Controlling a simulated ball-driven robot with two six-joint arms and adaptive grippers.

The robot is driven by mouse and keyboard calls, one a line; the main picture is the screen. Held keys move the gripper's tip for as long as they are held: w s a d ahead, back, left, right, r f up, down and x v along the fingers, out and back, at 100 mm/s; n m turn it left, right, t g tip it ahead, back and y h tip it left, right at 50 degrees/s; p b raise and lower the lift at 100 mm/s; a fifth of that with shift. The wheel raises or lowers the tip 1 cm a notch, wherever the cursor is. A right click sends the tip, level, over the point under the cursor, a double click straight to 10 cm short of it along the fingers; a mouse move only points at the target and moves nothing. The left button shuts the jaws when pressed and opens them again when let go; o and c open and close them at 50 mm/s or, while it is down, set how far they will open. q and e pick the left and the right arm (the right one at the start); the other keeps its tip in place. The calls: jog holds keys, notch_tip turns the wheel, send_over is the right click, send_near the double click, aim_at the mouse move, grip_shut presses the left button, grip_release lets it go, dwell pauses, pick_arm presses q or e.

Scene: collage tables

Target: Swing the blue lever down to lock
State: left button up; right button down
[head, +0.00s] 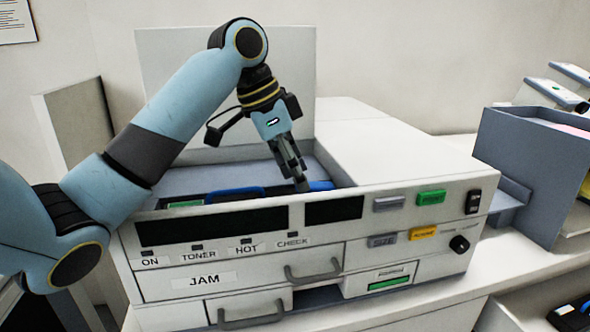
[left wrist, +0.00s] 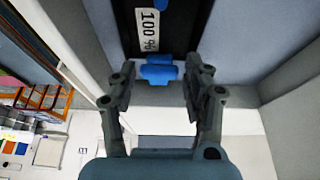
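The blue lever (head: 320,186) shows at the right end of the open bay in the printer's top, partly hidden by the front panel. In the left wrist view a blue piece (left wrist: 158,71), which looks like the lever, sits at the end of a black cartridge (left wrist: 150,35) marked "100 %". My left gripper (head: 302,184) reaches down into the bay, just beside the lever. In the left wrist view its two fingers (left wrist: 160,88) are spread, with the blue piece between and slightly beyond the tips. I cannot tell whether they touch it. My right gripper is not in view.
A blue handle (head: 235,194) lies in the bay to the left of the gripper. The front panel (head: 225,226) rises before the bay, and the raised lid (head: 190,60) stands behind. A grey box (head: 530,165) stands at the right.

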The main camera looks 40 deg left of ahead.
pick_arm(q)
jog(key=c, duration=0.8)
jog(key=shift+s+a+f+t, duration=0.15)
jog(key=shift+s+f+t, duration=0.05)
jog(key=shift+f+t, duration=0.1)
jog(key=shift+f+t+h, duration=0.15)
jog(key=shift+t+h, duration=0.25)
jog(key=shift+h, duration=0.1)
jog(key=o, duration=1.2)
